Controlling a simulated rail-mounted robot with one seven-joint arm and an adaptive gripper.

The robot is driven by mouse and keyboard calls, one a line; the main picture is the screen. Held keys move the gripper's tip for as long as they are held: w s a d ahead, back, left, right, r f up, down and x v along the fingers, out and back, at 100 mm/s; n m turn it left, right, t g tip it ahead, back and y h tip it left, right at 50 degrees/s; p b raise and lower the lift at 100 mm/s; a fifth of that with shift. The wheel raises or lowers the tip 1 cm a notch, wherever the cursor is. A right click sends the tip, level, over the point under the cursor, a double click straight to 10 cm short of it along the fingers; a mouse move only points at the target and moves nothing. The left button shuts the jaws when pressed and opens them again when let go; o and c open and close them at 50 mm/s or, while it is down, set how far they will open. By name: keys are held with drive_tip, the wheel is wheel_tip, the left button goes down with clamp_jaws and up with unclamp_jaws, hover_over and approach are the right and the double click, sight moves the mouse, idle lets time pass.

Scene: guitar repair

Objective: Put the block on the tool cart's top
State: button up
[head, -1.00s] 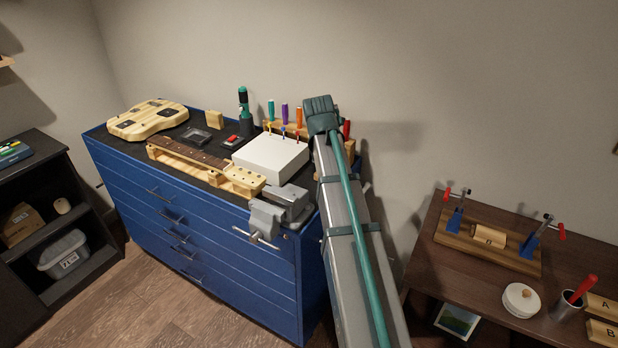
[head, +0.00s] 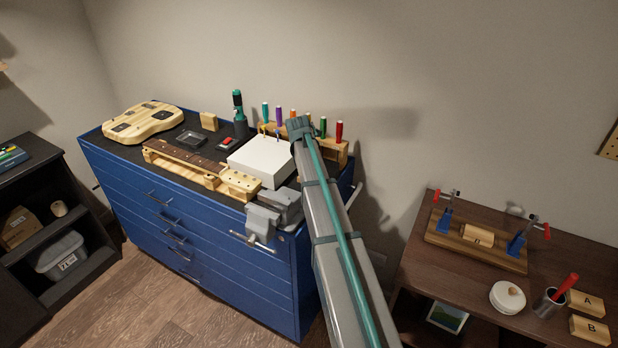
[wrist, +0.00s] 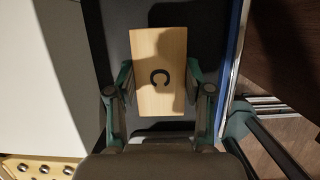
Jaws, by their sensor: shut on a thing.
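A light wooden block marked C (wrist: 158,58) is between the fingers of my gripper (wrist: 159,88) in the wrist view. My gripper is shut on the block's two sides. The tool cart is the blue drawer cabinet (head: 190,235) with a dark top, seen in the head view. In the wrist view the block is over the cart's dark top (wrist: 205,22), near its blue right edge (wrist: 233,60). I cannot tell whether the block touches the top. In the head view my arm hides the gripper and the block.
A white box (head: 262,160) lies left of my arm on the cart. A grey vise (head: 270,212) is at the front corner, and a screwdriver rack (head: 335,148) is behind. A guitar body (head: 142,122) and neck (head: 190,162) lie farther left. A brown bench (head: 430,270) stands right.

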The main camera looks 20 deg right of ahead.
drive_tip(key=shift+f, duration=1.45)
drive_tip(key=shift+f, duration=0.15)
drive_tip(key=o, duration=1.2)
drive_tip(key=shift+o, duration=0.2)
drive_tip(key=b+v, duration=0.2)
drive_tip(key=v, duration=1)
